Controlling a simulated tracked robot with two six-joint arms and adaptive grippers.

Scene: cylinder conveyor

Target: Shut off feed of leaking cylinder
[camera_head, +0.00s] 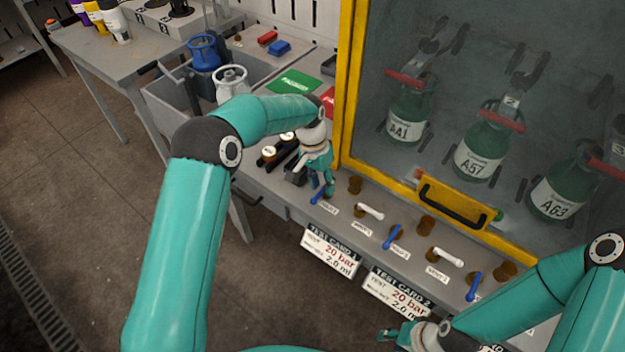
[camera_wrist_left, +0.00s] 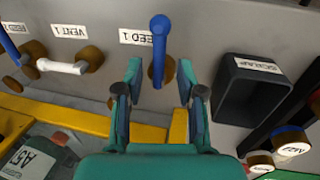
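Green cylinders A41 (camera_head: 408,115), A57 (camera_head: 480,150) and A63 (camera_head: 560,190) stand behind the yellow-framed window. No leak is clear to see. On the panel below are blue feed levers: FEED 1 (camera_head: 317,195), a middle one (camera_head: 393,237) and a right one (camera_head: 473,287). My left gripper (camera_head: 325,184) is at the FEED 1 lever. In the left wrist view its fingers (camera_wrist_left: 159,88) are open, one on each side of the FEED 1 lever (camera_wrist_left: 159,45), with gaps showing. My right gripper (camera_head: 392,336) is low in the head view, apart from the levers; its opening is unclear.
White vent levers (camera_head: 370,211) (camera_head: 449,257) sit between the blue ones. A yellow drawer-like plate with a black handle (camera_head: 453,203) is above them. A dark open holder (camera_wrist_left: 255,90) is close beside my left gripper. Test cards (camera_head: 331,252) hang on the front edge.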

